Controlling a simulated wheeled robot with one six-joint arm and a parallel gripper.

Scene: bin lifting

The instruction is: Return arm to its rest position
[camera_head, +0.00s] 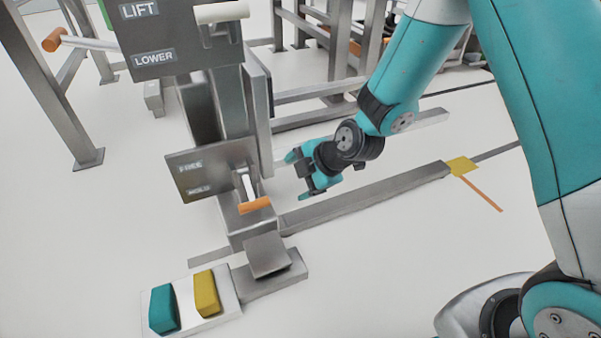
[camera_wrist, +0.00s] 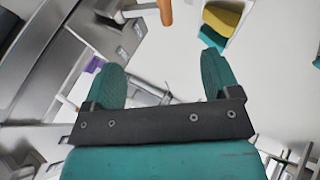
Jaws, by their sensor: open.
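My gripper (camera_head: 296,172) is open and empty, with its teal fingers apart. It is held to the right of the lower lever with the orange handle (camera_head: 255,205), with a gap between them. In the wrist view my gripper (camera_wrist: 165,80) shows two teal fingers spread wide with nothing between them. My teal arm comes down from the upper right in the head view. The orange handle also shows at the top of the wrist view (camera_wrist: 165,12).
A grey column carries a LIFT/LOWER panel (camera_head: 165,38) and a lower lever panel (camera_head: 200,170). A teal block (camera_head: 163,309) and a yellow block (camera_head: 206,294) sit on a white base. A metal rail (camera_head: 370,197) crosses the floor. Open floor lies at the lower middle.

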